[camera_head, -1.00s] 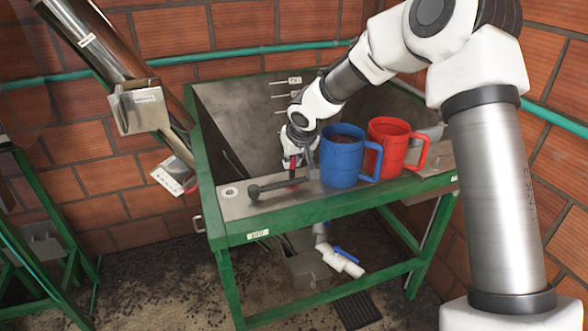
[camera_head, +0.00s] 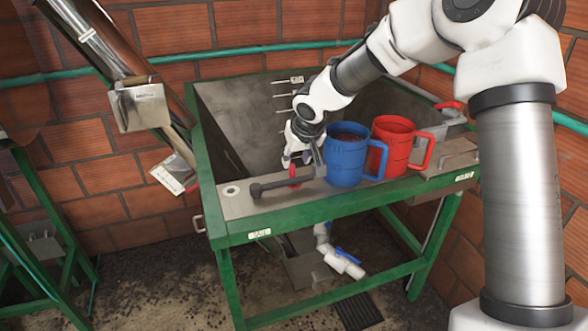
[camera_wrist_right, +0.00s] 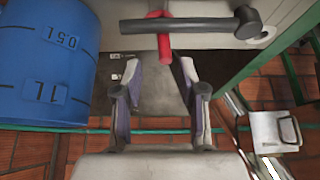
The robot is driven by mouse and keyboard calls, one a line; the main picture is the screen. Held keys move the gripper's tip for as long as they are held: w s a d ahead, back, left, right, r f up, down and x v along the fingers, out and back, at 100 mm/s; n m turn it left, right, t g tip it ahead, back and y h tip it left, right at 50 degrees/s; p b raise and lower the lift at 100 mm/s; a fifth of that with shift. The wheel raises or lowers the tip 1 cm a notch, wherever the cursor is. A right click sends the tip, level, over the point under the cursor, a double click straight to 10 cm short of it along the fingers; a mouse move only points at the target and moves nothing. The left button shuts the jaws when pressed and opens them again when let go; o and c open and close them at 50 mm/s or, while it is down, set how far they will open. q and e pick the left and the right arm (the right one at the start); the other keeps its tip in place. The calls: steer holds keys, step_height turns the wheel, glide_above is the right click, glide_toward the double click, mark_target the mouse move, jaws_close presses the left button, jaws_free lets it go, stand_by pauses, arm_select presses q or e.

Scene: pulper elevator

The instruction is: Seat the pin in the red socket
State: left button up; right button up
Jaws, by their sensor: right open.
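A dark grey bar with a round knob (camera_head: 257,190) lies along the steel ledge of the green-framed tank. It also shows in the wrist view (camera_wrist_right: 195,24). A red upright piece (camera_head: 293,175) stands at the bar and shows as a red hooked rod (camera_wrist_right: 164,42) in the wrist view. I cannot tell surely which is the pin or the socket. My right gripper (camera_head: 295,158) is just behind the red piece. In the wrist view the right gripper (camera_wrist_right: 162,68) is open and empty, its fingertips either side of the red rod's lower end. My left gripper is not in view.
A blue mug (camera_head: 344,158) stands close right of the gripper, with a red mug (camera_head: 392,150) beyond it. A pale ring (camera_head: 231,190) sits at the ledge's left end. A red-handled part (camera_head: 448,104) is at the tank's right. The tank (camera_head: 245,115) is open behind.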

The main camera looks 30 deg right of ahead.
steer(key=d+b+v, duration=0.1)
steer(key=v, duration=0.6)
steer(key=shift+a, duration=0.5)
